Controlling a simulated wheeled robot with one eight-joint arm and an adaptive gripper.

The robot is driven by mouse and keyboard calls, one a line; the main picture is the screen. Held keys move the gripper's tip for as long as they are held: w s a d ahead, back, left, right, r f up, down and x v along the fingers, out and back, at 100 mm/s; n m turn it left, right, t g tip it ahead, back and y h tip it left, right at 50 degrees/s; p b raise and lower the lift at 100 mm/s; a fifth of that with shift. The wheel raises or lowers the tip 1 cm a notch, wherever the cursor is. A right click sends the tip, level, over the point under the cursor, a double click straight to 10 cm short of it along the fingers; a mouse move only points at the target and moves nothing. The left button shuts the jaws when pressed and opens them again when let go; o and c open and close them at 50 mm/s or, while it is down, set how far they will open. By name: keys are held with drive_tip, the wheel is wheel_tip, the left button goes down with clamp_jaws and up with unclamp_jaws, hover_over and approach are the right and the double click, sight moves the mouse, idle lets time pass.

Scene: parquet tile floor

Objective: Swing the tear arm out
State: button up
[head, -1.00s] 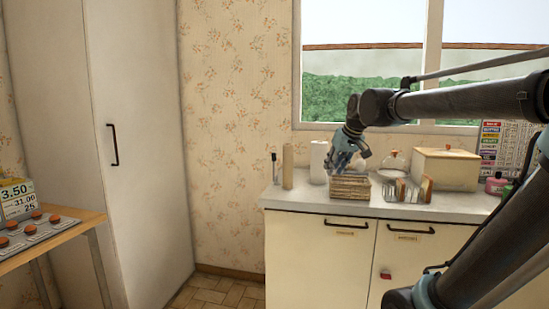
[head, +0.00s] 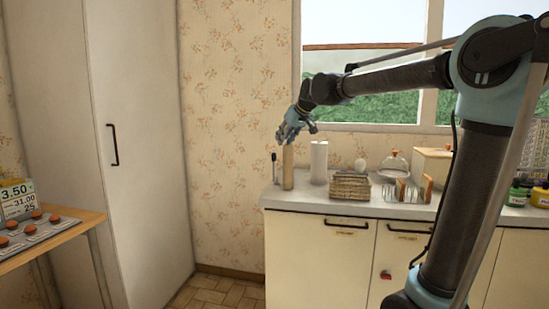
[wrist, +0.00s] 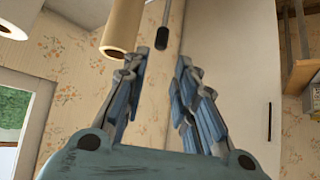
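A thin upright rod with a dark grip, which looks like the tear arm (head: 274,167), stands at the left end of the counter, just left of a tan roll (head: 288,167). In the wrist view the rod's black grip (wrist: 163,37) shows beyond my fingertips, roughly in line with the gap between them, with the tan roll (wrist: 121,28) beside it. My gripper (head: 287,137) is at the top of the tan roll in the head view. The wrist view shows my gripper (wrist: 168,62) open, fingers apart, with nothing between them. I cannot tell whether it touches the roll.
A white roll (head: 319,162) stands right of the tan one. A wicker basket (head: 350,187), a toast rack (head: 405,190) and a domed dish (head: 394,168) stand further right on the counter (head: 330,207). A tall white cabinet (head: 140,150) is at the left.

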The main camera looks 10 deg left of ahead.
sight(274, 154)
drive_tip(key=x, duration=1.2)
drive_tip(key=shift+f, duration=0.2)
clamp_jaws()
